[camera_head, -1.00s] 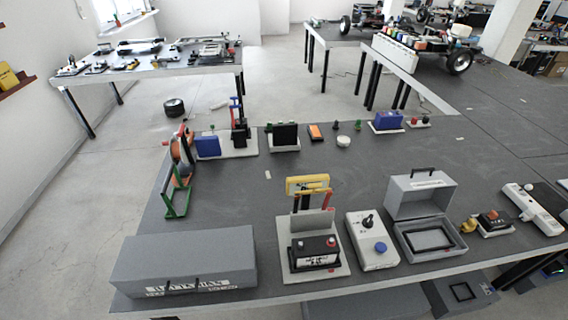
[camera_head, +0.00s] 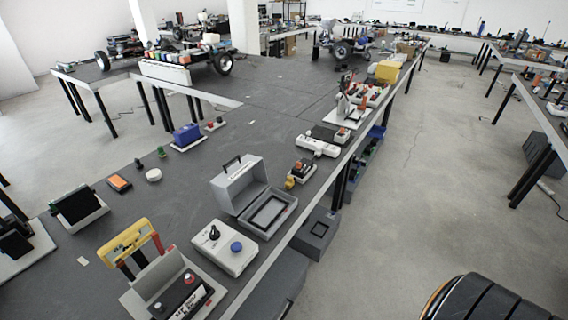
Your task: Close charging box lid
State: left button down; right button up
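The charging box (camera_head: 262,215) is a grey case on the table, near its front edge, at the middle of the view. Its lid (camera_head: 238,184) stands open and upright at the back, with a dark handle on top. The open base shows a dark rectangular frame inside. Neither of my grippers shows in the view, so nothing of mine is seen touching the box.
A white control box (camera_head: 225,247) with a black knob and blue button stands left of the charging box. Open floor (camera_head: 420,190) lies to the right.

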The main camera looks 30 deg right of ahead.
aim_at(237, 186)
jog(key=z, duration=0.55)
jog(key=i+l+u, duration=0.2)
jog(key=l, duration=0.45)
jog(key=i+l+u, duration=0.15)
jog(key=l, duration=0.5)
jog(key=i+l+u, duration=0.2)
jog(key=l, duration=0.5)
jog(key=i+l+u, duration=0.2)
jog(key=l, duration=0.5)
jog(key=l+u, duration=0.15)
jog(key=l, duration=0.55)
